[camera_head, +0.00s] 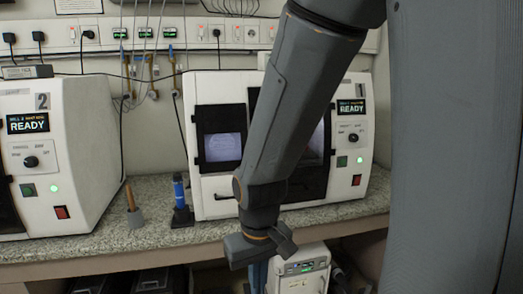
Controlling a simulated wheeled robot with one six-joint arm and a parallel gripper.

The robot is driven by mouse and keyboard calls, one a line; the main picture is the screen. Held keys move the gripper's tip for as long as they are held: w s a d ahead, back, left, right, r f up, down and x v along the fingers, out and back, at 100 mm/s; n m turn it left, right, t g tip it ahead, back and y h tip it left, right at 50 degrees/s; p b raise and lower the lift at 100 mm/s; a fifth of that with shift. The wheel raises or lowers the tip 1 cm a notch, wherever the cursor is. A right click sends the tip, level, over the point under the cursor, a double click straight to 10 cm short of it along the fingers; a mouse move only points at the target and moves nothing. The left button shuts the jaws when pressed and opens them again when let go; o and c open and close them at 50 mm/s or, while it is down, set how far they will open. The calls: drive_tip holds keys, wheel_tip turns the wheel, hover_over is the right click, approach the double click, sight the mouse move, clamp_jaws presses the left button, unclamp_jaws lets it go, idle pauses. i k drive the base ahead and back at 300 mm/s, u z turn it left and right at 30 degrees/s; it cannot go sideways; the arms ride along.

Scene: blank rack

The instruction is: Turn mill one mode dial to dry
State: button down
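Mill one (203,185) is the white machine on the counter, marked 1, with its screen (351,107) reading READY. Its mode dial (353,138) is a small black knob on a pale panel below the screen. The dial's labels are too small to read, so I cannot tell its setting. My arm crosses in front of the mill and hides part of its dark windowed door. My gripper (262,248) hangs low in front of the counter's front edge, well below and left of the dial, touching nothing that I can see. Whether its fingers are open is unclear.
A second mill (88,110), marked 2 and also reading READY, stands at left with a similar dial (31,161). A blue cylindrical tool (180,193) and a wooden-handled item (131,205) stand between the mills. A white device (300,275) sits below the counter (150,240).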

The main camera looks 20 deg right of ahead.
sight(353, 138)
drive_tip(key=u, duration=0.15)
drive_tip(key=k, duration=0.5)
drive_tip(key=z, duration=2.3)
drive_tip(key=i, duration=0.5)
drive_tip(key=u, duration=0.1)
